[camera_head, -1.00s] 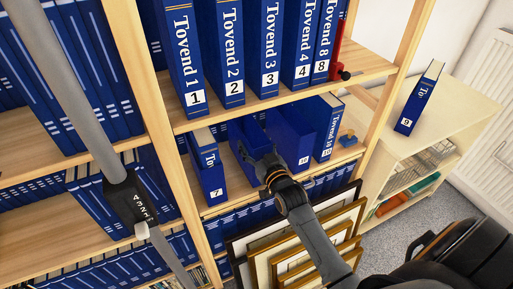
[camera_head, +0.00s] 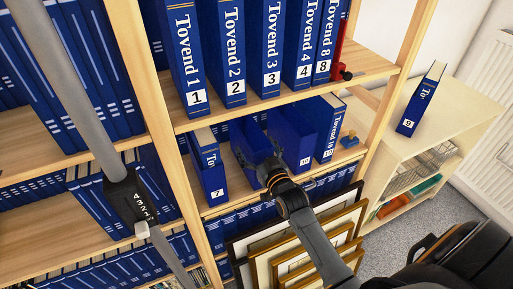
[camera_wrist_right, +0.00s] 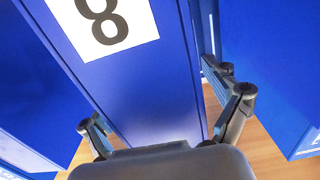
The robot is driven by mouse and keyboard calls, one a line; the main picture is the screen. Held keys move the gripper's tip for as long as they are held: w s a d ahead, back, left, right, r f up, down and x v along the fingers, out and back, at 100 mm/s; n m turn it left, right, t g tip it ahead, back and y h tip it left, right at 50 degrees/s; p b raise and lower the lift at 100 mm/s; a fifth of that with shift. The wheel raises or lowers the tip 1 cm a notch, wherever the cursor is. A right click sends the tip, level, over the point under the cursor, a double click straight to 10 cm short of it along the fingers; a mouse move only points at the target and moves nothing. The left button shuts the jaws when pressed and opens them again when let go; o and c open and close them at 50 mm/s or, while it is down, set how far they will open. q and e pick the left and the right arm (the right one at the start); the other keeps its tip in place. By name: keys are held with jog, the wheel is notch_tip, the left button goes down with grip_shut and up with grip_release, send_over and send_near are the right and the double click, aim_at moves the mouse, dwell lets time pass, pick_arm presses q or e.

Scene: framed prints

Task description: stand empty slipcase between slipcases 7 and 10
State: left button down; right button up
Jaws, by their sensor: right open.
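A blue slipcase (camera_head: 247,138) stands on the middle shelf, between slipcase 7 (camera_head: 209,168) on its left and a wide blue slipcase (camera_head: 292,135), apparently 10, on its right. In the right wrist view its face (camera_wrist_right: 140,80) carries a large 8. My right gripper (camera_head: 268,168) is at its front edge. Its open fingers (camera_wrist_right: 155,110) lie on either side of the face. Whether they touch it, I cannot tell. The gripper hides the slipcase's lower front in the head view. My left gripper is not in view.
Volumes 1, 2, 3, 4 and 8 (camera_head: 322,45) stand on the shelf above, beside a red bookend (camera_head: 340,45). Gilt frames (camera_head: 262,265) lean below. Volume 9 (camera_head: 421,97) stands on the side cabinet.

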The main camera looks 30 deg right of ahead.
jog(key=s, duration=1.2)
jog(key=shift+a, duration=0.35)
jog(key=shift+r, duration=0.1)
jog(key=s+a+f+g, duration=0.2)
jog(key=s+f+g, duration=0.1)
jog(key=f, duration=0.8)
jog(key=s+a+f+n+g+y, duration=0.1)
jog(key=s+f+g, duration=0.25)
jog(key=f, duration=0.75)
jog(key=s+a+f+g, duration=0.2)
jog(key=s+f, duration=0.2)
jog(key=f, duration=0.7)
jog(key=s+f+g, duration=0.2)
jog(key=s+f, duration=0.4)
jog(key=s, duration=0.3)
jog(key=s+f+n+g, duration=0.1)
jog(key=s+f+g, duration=0.2)
jog(key=s+f, duration=0.3)
jog(key=s+f+n+g, duration=0.1)
jog(key=s+f+g, duration=0.2)
jog(key=s, duration=1.1)
notch_tip(320, 180, down, 3)
jog(key=shift+f, duration=0.15)
jog(key=shift+d+g, duration=0.1)
jog(key=shift+g, duration=0.15)
